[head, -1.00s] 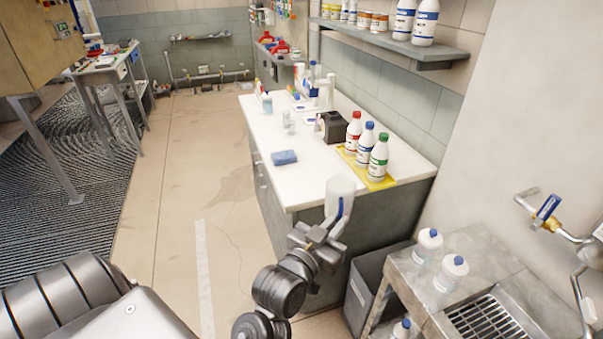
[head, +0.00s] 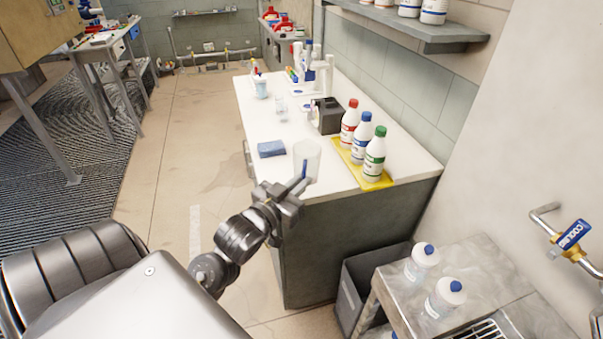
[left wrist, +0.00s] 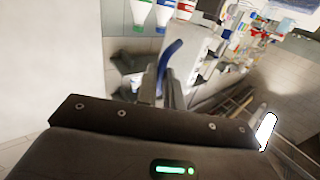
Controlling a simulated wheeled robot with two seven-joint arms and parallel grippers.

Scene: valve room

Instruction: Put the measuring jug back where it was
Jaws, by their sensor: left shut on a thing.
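The measuring jug (head: 307,155) is a clear, whitish cup with a blue handle. It is upright, or nearly so, at the near left corner of the white counter (head: 340,184). I cannot tell whether its base touches the top. My left gripper (head: 297,190) is shut on the jug's handle, on the near side of the jug. The left wrist view shows the blue handle of the jug (left wrist: 170,60) at the gripper fingers (left wrist: 160,92). My right gripper is not in view.
Red, blue and green capped bottles (head: 362,138) stand on a yellow tray (head: 372,184) to the right of the jug. A blue sponge (head: 271,149) lies left of it. A black box (head: 327,115) is behind. Bare counter lies between jug and tray.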

